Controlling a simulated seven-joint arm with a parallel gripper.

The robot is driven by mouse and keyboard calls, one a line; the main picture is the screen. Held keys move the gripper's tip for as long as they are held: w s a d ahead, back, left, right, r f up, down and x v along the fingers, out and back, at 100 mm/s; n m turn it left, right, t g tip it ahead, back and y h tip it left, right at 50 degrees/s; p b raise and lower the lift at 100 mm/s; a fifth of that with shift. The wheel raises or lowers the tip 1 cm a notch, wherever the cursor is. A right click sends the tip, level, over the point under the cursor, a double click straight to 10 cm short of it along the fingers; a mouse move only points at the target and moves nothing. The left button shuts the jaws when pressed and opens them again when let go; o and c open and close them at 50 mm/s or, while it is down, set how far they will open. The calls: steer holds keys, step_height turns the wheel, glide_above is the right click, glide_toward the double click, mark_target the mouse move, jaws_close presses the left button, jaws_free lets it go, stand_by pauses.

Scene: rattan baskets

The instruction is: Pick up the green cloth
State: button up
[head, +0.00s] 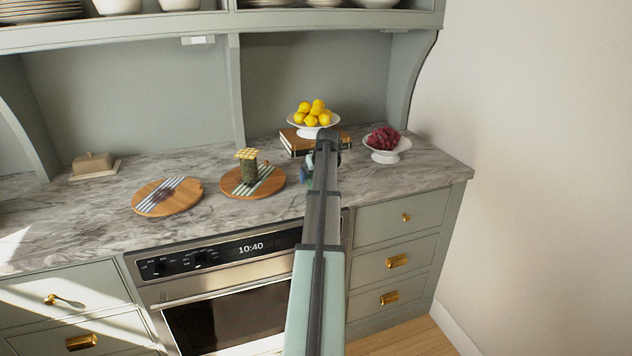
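A green-and-white striped cloth (266,173) lies on the right round wooden board (233,187) on the marble counter. A jar with a yellow checked top (247,165) stands on this board and hides part of the cloth. A second striped cloth (171,187), looking blue-grey and white with a dark patch, lies on the left round board (144,206). My arm reaches over the counter to the right of the right board. My gripper (322,165) is mostly hidden behind my arm, so its fingers and anything between them cannot be made out.
A white stand of lemons (314,130) sits on stacked books (294,147) behind my arm. A white bowl of red grapes (388,157) is to the right. A butter dish (95,174) is far left. Upright panels and an upper shelf (140,33) bound the counter.

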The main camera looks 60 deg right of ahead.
steer(key=shift+w+d+f, duration=0.2)
steer(key=shift+f, duration=0.25)
steer(key=c, duration=1.1)
steer(key=shift+c, duration=0.2)
steer(key=shift+r, duration=0.1)
step_height(320, 180, up, 10)
steer(key=shift+f, duration=0.1)
